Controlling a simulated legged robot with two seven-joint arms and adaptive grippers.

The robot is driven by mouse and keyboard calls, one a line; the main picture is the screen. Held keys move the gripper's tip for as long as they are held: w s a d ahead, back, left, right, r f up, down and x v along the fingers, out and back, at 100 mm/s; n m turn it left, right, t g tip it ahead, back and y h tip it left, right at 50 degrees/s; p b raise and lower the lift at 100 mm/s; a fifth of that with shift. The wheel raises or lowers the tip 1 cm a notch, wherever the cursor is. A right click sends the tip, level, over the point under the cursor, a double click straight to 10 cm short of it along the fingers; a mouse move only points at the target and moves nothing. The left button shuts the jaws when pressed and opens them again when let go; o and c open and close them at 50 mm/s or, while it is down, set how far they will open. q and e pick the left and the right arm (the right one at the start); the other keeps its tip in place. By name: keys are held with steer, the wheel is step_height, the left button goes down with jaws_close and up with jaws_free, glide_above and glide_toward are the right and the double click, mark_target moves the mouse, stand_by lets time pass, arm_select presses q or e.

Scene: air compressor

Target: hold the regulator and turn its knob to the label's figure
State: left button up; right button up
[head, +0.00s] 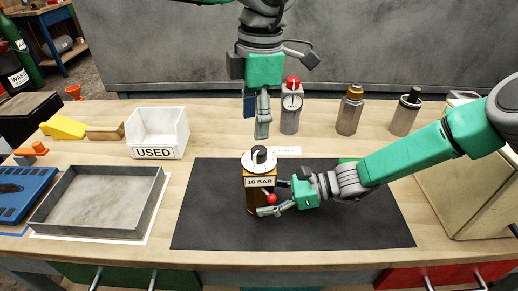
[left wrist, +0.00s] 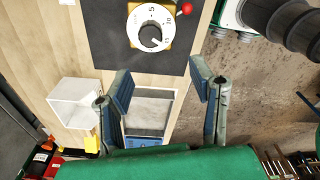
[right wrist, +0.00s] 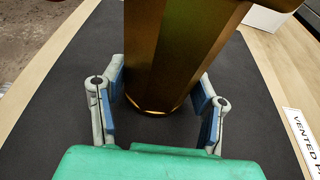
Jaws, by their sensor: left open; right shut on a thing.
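The regulator (head: 257,200) stands upright on the black mat (head: 350,225). It has a brass body, a "10 BAR" label (head: 260,182), a red ball (head: 271,198) on its side and a white dial with a black knob (head: 259,154) on top. The dial (left wrist: 137,22) with figures also shows in the left wrist view; the knob's exact setting is unclear. My right gripper (head: 275,205) is shut on the body, its fingers on both sides in the right wrist view (right wrist: 158,100). My left gripper (head: 257,128) is open and empty, above and behind the knob, not touching it.
A white "USED" bin (head: 158,130) and grey tray (head: 100,202) lie left. A beige box (head: 462,190) stands right. The mat's left part is clear.

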mark_target(259, 149)
arm_select(q)
steer(key=shift+h, duration=0.4)
steer(key=f, duration=0.3)
steer(key=w+f, duration=0.1)
steer(key=f, duration=0.5)
steer(key=shift+w+d, duration=0.2)
steer(key=shift+d, duration=0.1)
jaws_close()
